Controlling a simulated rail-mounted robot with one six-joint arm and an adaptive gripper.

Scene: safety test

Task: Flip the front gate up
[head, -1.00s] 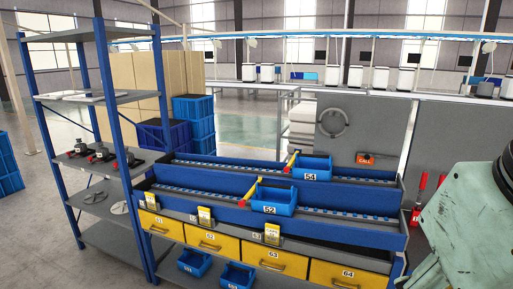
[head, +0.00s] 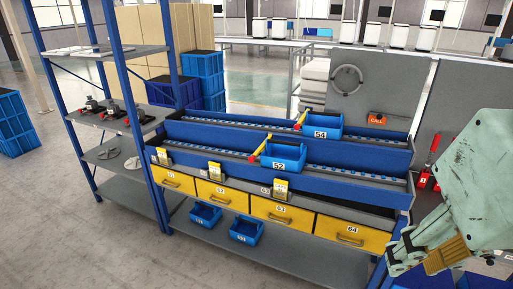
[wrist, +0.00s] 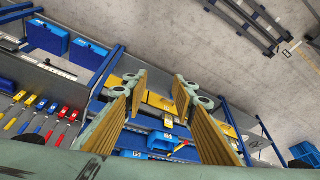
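The front gate (head: 262,148) is a yellow bar with a red end on the front blue roller rail, at the left side of the blue bin 52 (head: 283,157). It slants upward to the right. A similar rear gate (head: 301,120) stands beside blue bin 54 (head: 322,125) on the rail behind. My gripper (head: 419,262) is at the lower right in the head view, well to the right of the front gate. In the wrist view my gripper (wrist: 160,80) is open, with nothing between its ribbed yellowish fingers.
Yellow drawers (head: 228,197) line the rack below the rails. Two blue bins (head: 246,230) sit on the lower shelf. A blue-post shelf (head: 118,105) stands at left. Red-handled tools (head: 427,172) hang at right, also seen in the wrist view (wrist: 52,118).

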